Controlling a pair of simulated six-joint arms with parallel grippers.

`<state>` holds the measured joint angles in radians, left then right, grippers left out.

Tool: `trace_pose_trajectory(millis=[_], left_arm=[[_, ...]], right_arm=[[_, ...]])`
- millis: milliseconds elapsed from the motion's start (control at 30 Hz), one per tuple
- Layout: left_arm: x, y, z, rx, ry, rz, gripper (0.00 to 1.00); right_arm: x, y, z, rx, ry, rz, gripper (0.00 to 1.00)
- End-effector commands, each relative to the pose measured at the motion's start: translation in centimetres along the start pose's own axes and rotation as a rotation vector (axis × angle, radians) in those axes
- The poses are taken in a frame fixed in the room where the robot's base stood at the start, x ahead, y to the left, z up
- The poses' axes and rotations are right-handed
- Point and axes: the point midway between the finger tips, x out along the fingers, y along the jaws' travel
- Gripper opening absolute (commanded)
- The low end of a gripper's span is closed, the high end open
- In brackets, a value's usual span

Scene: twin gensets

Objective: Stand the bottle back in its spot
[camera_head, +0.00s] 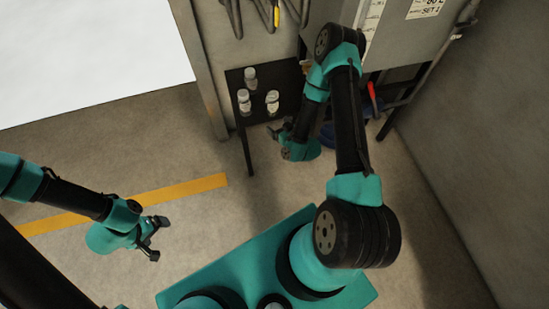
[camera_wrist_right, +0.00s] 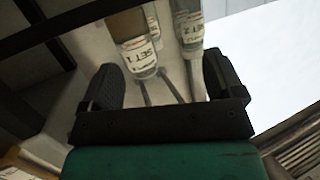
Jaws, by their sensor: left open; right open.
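Three small clear bottles with pale labels are on a dark shelf (camera_head: 236,84) in the head view: a back one (camera_head: 251,78), a front-left one (camera_head: 243,103) and a right one (camera_head: 272,100). In the right wrist view, a bottle labelled SET 1 (camera_wrist_right: 138,58) and one labelled SET 2 (camera_wrist_right: 190,32) show beyond the fingers. My right gripper (camera_head: 273,132) is open and empty, just in front of the shelf; it also shows in the wrist view (camera_wrist_right: 165,82). My left gripper (camera_head: 156,238) is open and empty above the floor, far from the bottles.
A grey cabinet (camera_head: 400,45) with a SET 1 label stands behind my right arm. A red-handled object (camera_head: 372,92) and a blue object (camera_head: 330,136) are near it. A wall (camera_head: 460,150) bounds the right. The floor (camera_head: 180,160) at left is open.

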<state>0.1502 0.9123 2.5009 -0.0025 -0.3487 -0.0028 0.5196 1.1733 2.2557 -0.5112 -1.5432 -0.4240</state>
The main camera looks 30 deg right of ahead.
Motion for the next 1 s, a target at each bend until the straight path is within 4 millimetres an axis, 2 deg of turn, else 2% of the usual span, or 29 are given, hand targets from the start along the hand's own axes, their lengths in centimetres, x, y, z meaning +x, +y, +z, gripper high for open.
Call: trace_pose_trajectory(millis=[133, 267, 467, 600, 700, 800, 1000], left_arm=[[0.0, 0.0, 0.0, 0.0, 0.0, 0.0, 0.91], [0.0, 0.0, 0.0, 0.0, 0.0, 0.0, 0.91], [0.0, 0.0, 0.0, 0.0, 0.0, 0.0, 0.91], [0.0, 0.0, 0.0, 0.0, 0.0, 0.0, 0.91], [0.0, 0.0, 0.0, 0.0, 0.0, 0.0, 0.91], [0.0, 0.0, 0.0, 0.0, 0.0, 0.0, 0.91], [0.0, 0.0, 0.0, 0.0, 0.0, 0.0, 0.91]], right_arm=[[-0.6, -3.4, 0.6, 0.064, -0.237, -0.065, 0.87], [-2.4, -6.2, 1.4, 0.131, -0.459, -0.097, 0.87], [-7.2, -10.2, 2.0, 0.238, -0.801, -0.11, 0.87], [-11.2, -12.7, 1.8, 0.309, -1.024, -0.094, 0.87], [-13.7, -13.9, 1.5, 0.347, -1.141, -0.078, 0.87], [-15.1, -14.5, 1.3, 0.369, -1.207, -0.067, 0.87], [-15.5, -14.7, 1.3, 0.376, -1.228, -0.063, 0.87]])
